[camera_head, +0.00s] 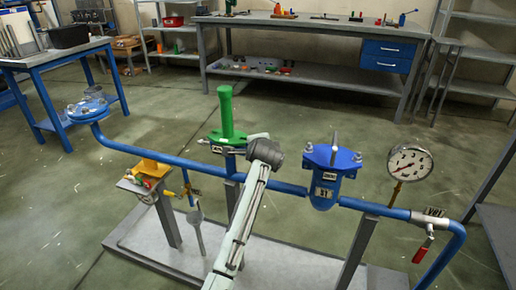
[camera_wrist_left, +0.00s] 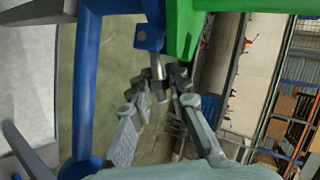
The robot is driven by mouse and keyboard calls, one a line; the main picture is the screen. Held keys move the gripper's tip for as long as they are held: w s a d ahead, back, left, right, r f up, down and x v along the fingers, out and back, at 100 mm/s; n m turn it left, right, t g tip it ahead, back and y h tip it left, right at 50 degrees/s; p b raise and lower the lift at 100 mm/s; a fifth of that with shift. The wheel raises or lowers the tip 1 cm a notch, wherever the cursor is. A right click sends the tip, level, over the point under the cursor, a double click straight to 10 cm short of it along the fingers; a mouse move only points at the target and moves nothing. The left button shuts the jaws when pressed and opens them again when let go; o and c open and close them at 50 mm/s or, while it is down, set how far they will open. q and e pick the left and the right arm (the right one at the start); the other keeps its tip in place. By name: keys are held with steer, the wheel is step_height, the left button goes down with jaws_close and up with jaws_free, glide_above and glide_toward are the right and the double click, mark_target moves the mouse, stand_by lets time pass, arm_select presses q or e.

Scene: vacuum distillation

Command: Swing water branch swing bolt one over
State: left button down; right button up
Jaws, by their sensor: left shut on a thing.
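My left arm rises from the bottom edge in the head view. Its gripper (camera_head: 246,139) is beside the base of the upright green fitting (camera_head: 226,113) on the blue pipe. In the left wrist view the two fingers (camera_wrist_left: 164,82) close around a small grey swing bolt (camera_wrist_left: 158,67). In the head view the bolt is hidden by the gripper. My right gripper is in neither view.
A blue capped fitting (camera_head: 323,190) and a round gauge (camera_head: 410,163) stand to the right on the pipe. A yellow-topped post (camera_head: 150,168) is to the left. The pipe stands over a grey base plate (camera_head: 290,268). A workbench (camera_head: 310,28) stands behind, with open floor between.

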arm_select(q)
steer(key=shift+a+r+n+g+h, duration=0.2)
steer(key=shift+r+n+g+h, duration=0.1)
steer(key=shift+r+n, duration=0.1)
stand_by(0.3)
steer(key=c, duration=1.6)
jaws_free()
steer(key=shift+w, duration=0.1)
steer(key=shift+c, duration=0.2)
steer(key=shift+f, duration=0.1)
steer(key=v, duration=0.8)
